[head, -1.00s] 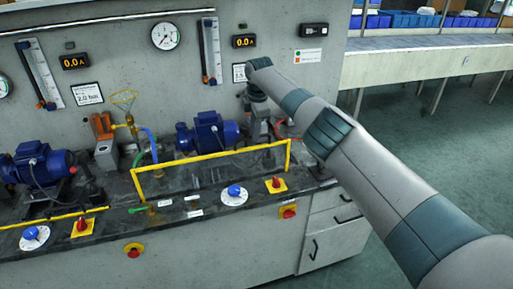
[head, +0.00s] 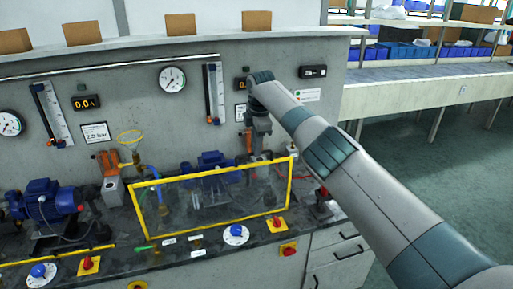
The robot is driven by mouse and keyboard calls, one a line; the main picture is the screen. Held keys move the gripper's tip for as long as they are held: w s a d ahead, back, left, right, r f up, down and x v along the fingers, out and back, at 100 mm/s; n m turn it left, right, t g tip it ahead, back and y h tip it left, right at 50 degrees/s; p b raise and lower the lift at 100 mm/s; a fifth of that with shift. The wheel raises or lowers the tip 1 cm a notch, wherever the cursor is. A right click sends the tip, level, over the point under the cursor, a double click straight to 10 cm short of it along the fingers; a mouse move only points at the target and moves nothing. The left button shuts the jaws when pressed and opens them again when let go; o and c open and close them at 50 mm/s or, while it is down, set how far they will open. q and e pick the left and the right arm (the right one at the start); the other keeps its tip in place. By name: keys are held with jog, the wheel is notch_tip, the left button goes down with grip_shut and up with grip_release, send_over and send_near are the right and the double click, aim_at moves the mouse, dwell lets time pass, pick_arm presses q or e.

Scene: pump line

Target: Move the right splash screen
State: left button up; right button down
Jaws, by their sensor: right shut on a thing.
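The right splash screen is a clear panel with a yellow frame (head: 212,222), standing in front of the right blue pump (head: 212,165). Its top edge slopes up to the right, and its whole yellow outline shows. My right gripper (head: 261,156) points down at the top edge near the right corner and is shut on the screen. My forearm comes from the lower right and partly covers the wall behind it. The fingertips are small and hard to make out. My left gripper is not in view.
A control panel strip in front of the screen carries a blue knob (head: 236,234) and a red switch (head: 277,224). Another yellow bar (head: 60,257) runs along the bench at the left. The orange-handled valve (head: 109,162) stands left of the screen. Drawers (head: 338,262) are below right.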

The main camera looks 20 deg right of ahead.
jog(key=c, duration=1.8)
grip_release()
jog(key=shift+w+r, duration=0.1)
jog(key=shift+r, duration=0.2)
jog(key=shift+c, duration=0.2)
jog(key=s+r+b, duration=0.2)
jog(key=r, duration=0.6)
jog(key=s+r+b, duration=0.1)
jog(key=r+b, duration=0.2)
jog(key=r, duration=0.6)
jog(key=shift+s, duration=0.4)
